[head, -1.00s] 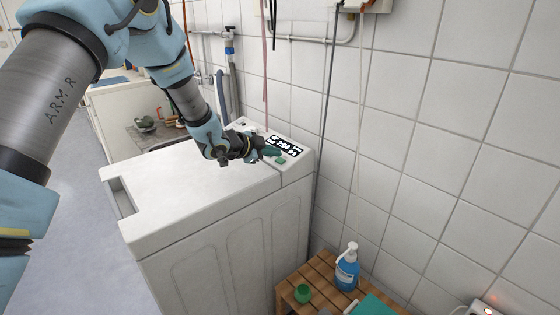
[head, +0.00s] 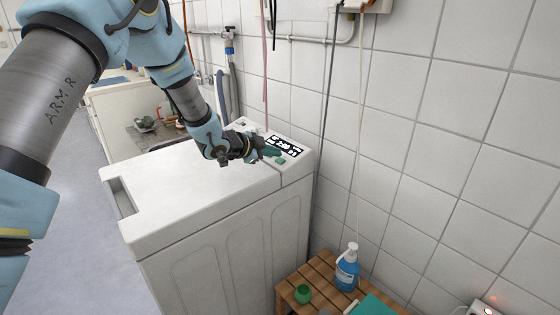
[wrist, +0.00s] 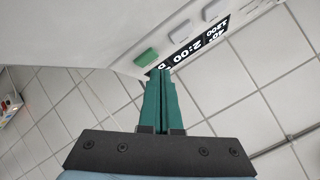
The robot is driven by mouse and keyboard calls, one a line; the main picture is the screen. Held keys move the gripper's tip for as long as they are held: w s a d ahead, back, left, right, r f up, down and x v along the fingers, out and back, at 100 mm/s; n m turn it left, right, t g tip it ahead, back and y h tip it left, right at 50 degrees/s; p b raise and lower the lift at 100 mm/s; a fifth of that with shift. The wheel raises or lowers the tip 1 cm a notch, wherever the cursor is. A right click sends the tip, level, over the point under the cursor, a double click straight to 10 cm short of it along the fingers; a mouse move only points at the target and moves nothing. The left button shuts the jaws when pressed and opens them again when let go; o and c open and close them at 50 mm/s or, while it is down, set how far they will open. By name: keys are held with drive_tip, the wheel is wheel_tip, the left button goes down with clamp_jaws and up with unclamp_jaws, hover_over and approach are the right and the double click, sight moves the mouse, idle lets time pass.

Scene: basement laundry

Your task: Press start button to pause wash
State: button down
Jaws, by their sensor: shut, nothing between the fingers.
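The white top-loading washer (head: 195,185) stands against the tiled wall, lid shut. Its control panel at the rear right has a dark display (head: 287,147), lit with white characters; in the wrist view the display (wrist: 190,52) reads about "2:00" upside down. A green start button (head: 281,160) sits on the panel near the display; it also shows in the wrist view (wrist: 146,57), with pale buttons farther along. My gripper (head: 273,152) has green fingers pressed together, with nothing between them. The fingertips (wrist: 161,72) are close to the green button and display; I cannot tell whether they touch.
Hoses and a cord hang along the wall. Floor at left is clear.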

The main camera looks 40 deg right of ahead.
idle(0.3)
drive_tip(key=shift+d+f+b, duration=0.15)
drive_tip(key=shift+f+b, duration=0.25)
drive_tip(key=shift+d+f+b, duration=0.1)
drive_tip(key=shift+f+b, duration=0.25)
idle(0.6)
drive_tip(key=shift+r, duration=0.1)
drive_tip(key=shift+a+r+p, duration=0.25)
drive_tip(key=shift+r+p, duration=0.2)
drive_tip(key=shift+r, duration=0.25)
drive_tip(key=shift+a+r+p, duration=0.25)
drive_tip(key=shift+r+p, duration=0.25)
drive_tip(key=shift+r, duration=0.3)
drive_tip(key=shift+a+r+p, duration=0.2)
drive_tip(key=shift+r+p, duration=0.35)
drive_tip(key=shift+r, duration=0.2)
drive_tip(key=shift+a+r+p, duration=0.25)
drive_tip(key=shift+r+p, duration=0.25)
drive_tip(key=shift+r, duration=0.3)
drive_tip(key=shift+w, duration=0.1)
